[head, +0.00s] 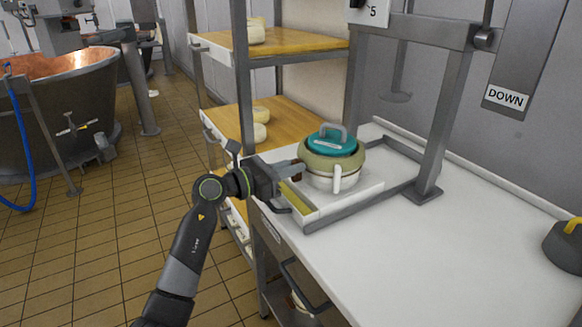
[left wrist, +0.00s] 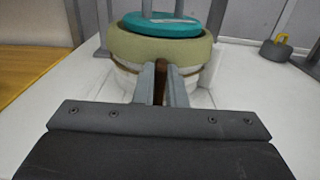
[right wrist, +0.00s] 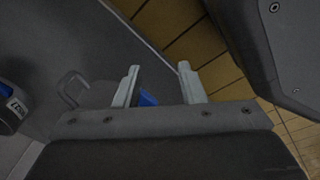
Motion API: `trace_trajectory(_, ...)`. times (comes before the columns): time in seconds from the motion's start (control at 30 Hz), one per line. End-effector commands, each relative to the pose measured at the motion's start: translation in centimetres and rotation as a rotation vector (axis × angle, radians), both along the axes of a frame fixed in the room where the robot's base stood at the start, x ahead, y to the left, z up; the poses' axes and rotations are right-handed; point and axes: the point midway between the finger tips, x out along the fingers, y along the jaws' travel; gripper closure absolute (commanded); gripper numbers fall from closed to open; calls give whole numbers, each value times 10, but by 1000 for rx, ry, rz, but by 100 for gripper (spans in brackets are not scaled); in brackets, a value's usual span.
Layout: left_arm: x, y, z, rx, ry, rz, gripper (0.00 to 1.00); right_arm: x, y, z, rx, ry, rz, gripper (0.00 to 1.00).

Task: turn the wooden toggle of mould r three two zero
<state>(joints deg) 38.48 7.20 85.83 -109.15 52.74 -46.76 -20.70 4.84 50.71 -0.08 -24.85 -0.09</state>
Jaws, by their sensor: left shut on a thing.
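The mould (head: 332,165) stands on a white tray with a grey frame under the press. It has a white body, an olive band around the top and a teal lid (head: 331,140) with a grey handle. A white spout-like part sticks out at its front. In the left wrist view the mould (left wrist: 160,45) fills the top centre. My left gripper (head: 297,169) is at the mould's left side, shut on the brown wooden toggle (left wrist: 160,82). No mould number is readable. My right gripper (right wrist: 159,84) is open and empty, seen only in the right wrist view.
A shelf rack (head: 282,118) with cheeses on wooden boards stands behind. The press post (head: 446,110) rises right of the mould. A dark weight (head: 566,246) with a yellow handle sits at the table's right. The white tabletop (head: 430,270) between is clear. A copper vat (head: 60,100) stands far left.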

Motion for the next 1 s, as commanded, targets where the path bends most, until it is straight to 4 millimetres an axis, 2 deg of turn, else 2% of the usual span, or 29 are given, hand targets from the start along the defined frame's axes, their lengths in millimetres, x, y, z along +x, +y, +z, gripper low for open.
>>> trace_trajectory(0.23, 1, 1, 3, -53, 74, 1, 100, -2, 0, 12, 0, -9, 1, 64)
trace_trajectory(0.8, 6, 4, 2, -287, 396, 1, 100, -31, 6, 38, 8, -8, 6, 64)
trace_trajectory(1.0, 6, 5, 0, -336, 463, 1, 100, -32, 6, 47, 8, -10, 6, 64)
